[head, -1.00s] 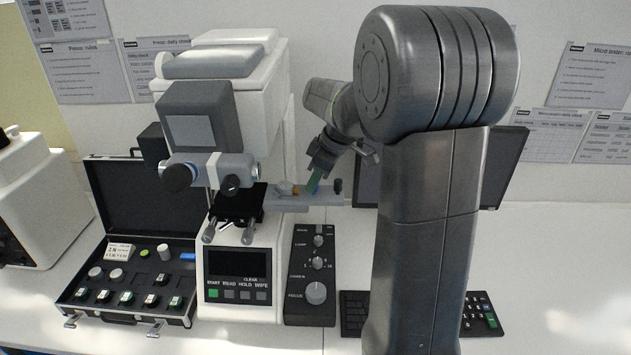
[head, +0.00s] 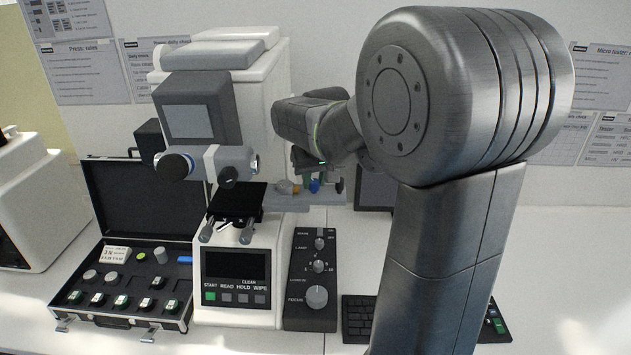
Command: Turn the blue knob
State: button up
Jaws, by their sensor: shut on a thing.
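The blue knob (head: 314,186) is on the grey stage arm (head: 308,204) that sticks out to the right of the white hardness tester (head: 262,110). My gripper (head: 316,181) reaches in from the right and points down at the knob. Its fingers are small and dark here, and they are shut on the blue knob. Part of the knob shows between them. An orange-brown knob (head: 286,187) sits just left of the fingers. My arm's large grey links fill the right of the view and hide what is behind them.
The black stage (head: 238,200) is left of my gripper. Below is a dark control box (head: 312,275) with several knobs. An open black case (head: 140,210) holds test blocks at left. A keyboard (head: 358,316) and a monitor (head: 375,190) are partly hidden by my arm.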

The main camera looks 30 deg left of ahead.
jog(key=shift+s+a+m+t+h+b, duration=0.1)
jog(key=shift+m+t+h+b, duration=0.25)
jog(key=shift+m, duration=0.8)
jog(key=shift+m+t+h+b, duration=0.25)
jog(key=shift+m+h+b, duration=0.15)
jog(key=shift+m, duration=0.75)
jog(key=o, duration=1)
jog(key=shift+r, duration=0.1)
jog(key=b+v, duration=0.1)
jog(key=v, duration=1.2)
jog(key=shift+r, duration=0.3)
jog(key=shift+s, duration=0.1)
